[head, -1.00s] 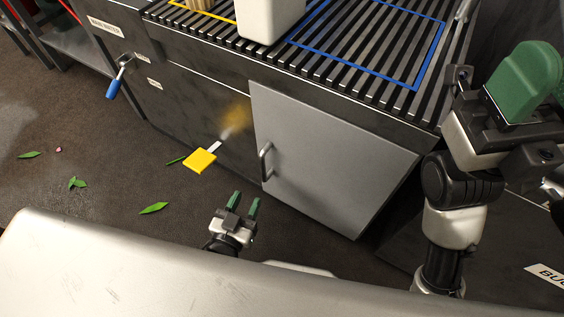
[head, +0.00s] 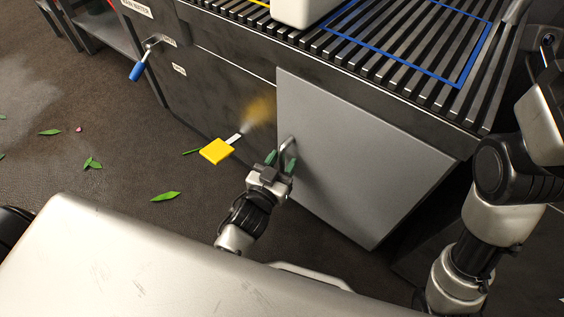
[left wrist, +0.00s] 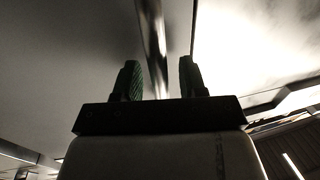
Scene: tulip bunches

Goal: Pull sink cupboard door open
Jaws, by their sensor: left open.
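A slatted counter (head: 400,62) with a blue outline tops the cabinet. A yellow tag (head: 217,151) sticks out left of the door. A blue-handled lever (head: 138,70) is at the far left. Green leaves (head: 165,196) lie on the open floor.

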